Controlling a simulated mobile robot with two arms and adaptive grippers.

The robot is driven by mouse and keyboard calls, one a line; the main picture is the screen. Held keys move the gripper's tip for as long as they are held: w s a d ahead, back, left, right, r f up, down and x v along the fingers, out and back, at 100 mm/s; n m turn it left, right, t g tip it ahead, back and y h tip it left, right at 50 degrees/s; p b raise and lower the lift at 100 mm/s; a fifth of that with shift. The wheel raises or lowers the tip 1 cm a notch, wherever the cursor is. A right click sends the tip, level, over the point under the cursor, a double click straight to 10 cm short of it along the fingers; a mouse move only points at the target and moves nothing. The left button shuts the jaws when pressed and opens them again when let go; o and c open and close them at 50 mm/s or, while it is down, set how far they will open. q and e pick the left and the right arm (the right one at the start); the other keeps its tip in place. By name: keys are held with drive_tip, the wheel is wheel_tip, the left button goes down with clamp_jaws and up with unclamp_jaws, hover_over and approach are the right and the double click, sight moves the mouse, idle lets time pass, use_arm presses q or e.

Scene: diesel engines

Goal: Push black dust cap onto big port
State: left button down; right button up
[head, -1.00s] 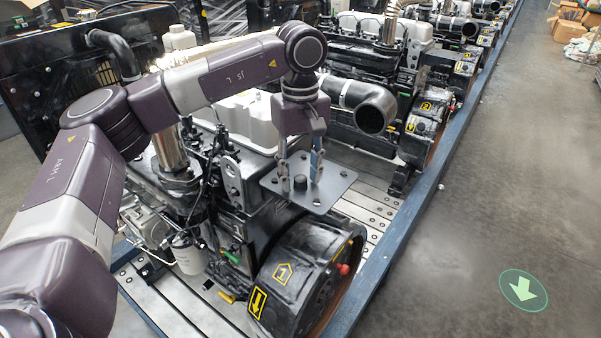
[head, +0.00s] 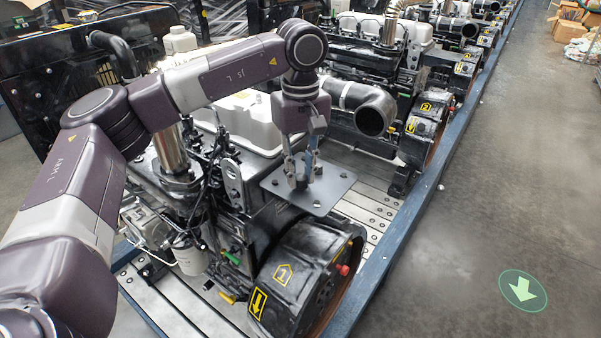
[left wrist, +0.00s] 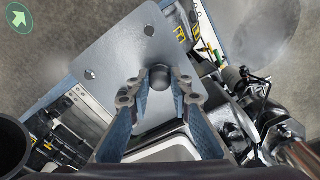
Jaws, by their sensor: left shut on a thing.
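The black dust cap (left wrist: 159,77) is a small dark round piece on a flat grey plate (head: 335,190). My left gripper (head: 300,178) points down at the plate with its fingers shut on the cap. In the left wrist view the fingertips stand on either side of the cap, and the cap still appears to be at plate level. The head view mostly hides the cap behind the fingers. A wide open pipe end (head: 371,120) on the engine behind may be the big port; I cannot tell for sure. My right gripper is not in view.
The plate sits by the near engine, above its black rounded housing (head: 300,262). A white engine cover (head: 245,125) is close behind the gripper. More engines line the blue-edged platform (head: 395,245). The floor on the right is clear, with a green arrow mark (head: 523,290).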

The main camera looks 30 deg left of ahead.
sight(301, 176)
use_arm(q)
drive_tip(key=shift+r+p, duration=1.3)
drive_tip(key=shift+r, duration=0.8)
drive_tip(key=shift+f, duration=0.1)
